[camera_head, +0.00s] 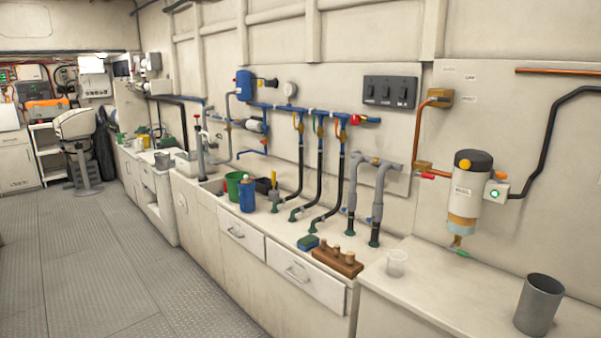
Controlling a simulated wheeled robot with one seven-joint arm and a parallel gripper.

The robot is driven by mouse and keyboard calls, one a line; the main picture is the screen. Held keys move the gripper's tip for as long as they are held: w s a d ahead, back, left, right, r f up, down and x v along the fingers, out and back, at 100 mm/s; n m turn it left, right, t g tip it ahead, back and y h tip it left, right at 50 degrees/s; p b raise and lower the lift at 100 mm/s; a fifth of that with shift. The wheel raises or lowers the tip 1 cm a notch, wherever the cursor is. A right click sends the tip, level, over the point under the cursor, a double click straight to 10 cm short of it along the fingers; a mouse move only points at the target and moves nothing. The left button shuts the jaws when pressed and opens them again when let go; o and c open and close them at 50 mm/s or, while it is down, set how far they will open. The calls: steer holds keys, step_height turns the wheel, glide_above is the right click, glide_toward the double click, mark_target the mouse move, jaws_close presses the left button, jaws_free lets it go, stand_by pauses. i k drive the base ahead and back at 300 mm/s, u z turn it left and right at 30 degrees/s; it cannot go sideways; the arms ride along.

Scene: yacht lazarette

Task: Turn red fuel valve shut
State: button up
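A red valve handle (432,174) is on the wall at the right, low on a copper pipe (421,130). It lies roughly level and points right, toward a cylindrical filter (465,190) with a black top and amber bowl. A second red fitting (355,119) with an orange-red end sits at the right end of the blue pipe manifold (315,114). The labels are too small to read, so I cannot confirm which one is the fuel valve. My gripper is not in view.
A long counter (405,268) runs below the pipes. The metal floor (90,255) at left is clear.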

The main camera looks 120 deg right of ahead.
mark_target(418, 172)
steer(key=z, duration=5.1)
steer(key=k, duration=0.65)
steer(key=u, duration=0.7)
steer(key=i, duration=1.8)
steer(key=z, duration=0.7)
